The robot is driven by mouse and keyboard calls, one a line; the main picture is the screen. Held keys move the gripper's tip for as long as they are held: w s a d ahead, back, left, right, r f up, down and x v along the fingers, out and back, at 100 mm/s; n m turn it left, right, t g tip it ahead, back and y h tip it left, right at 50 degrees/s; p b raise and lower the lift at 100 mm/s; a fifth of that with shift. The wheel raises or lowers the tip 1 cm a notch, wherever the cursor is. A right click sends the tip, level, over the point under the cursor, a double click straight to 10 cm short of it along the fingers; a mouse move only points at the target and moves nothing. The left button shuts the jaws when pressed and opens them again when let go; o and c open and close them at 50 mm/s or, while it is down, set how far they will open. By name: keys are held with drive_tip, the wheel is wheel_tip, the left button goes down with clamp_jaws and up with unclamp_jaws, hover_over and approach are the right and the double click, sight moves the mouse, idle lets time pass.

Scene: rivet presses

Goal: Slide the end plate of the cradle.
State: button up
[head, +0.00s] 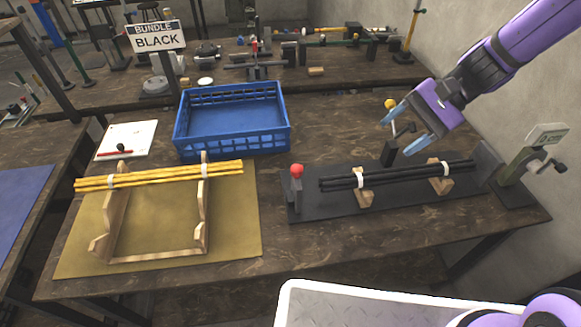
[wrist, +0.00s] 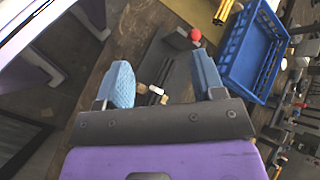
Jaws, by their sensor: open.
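The cradle is a dark base plate (head: 330,209) on the right of the table, with two wooden rests (head: 363,194) holding a bundle of black rods (head: 400,174). The rods carry white bands. A small upright end plate with a red knob (head: 296,171) stands at the left end; the knob also shows in the wrist view (wrist: 195,35). A grey upright plate (head: 487,160) stands at the right end. My gripper (head: 406,128) is open and empty, above and behind the rods. In the wrist view, the rods (wrist: 153,97) show between its blue fingers.
A lever with a yellow knob (head: 391,104) stands behind the cradle, close to my gripper. A grey-green device with a crank (head: 535,160) is at the right end. A blue crate (head: 232,140) is behind left. Yellow rods (head: 140,177) lie on a wooden rack at left.

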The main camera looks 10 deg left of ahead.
drive_tip(key=w+a+f+m+y, duration=0.4)
drive_tip(key=a+f+m+y, duration=0.15)
drive_tip(key=f, duration=0.45)
drive_tip(key=m+t+y, duration=0.3)
drive_tip(key=m+y, duration=0.1)
drive_tip(key=m, duration=0.3)
approach(291, 168)
drive_tip(key=a, duration=1)
drive_tip(key=shift+s+a+f, duration=0.1)
drive_tip(key=shift+s+f, duration=0.05)
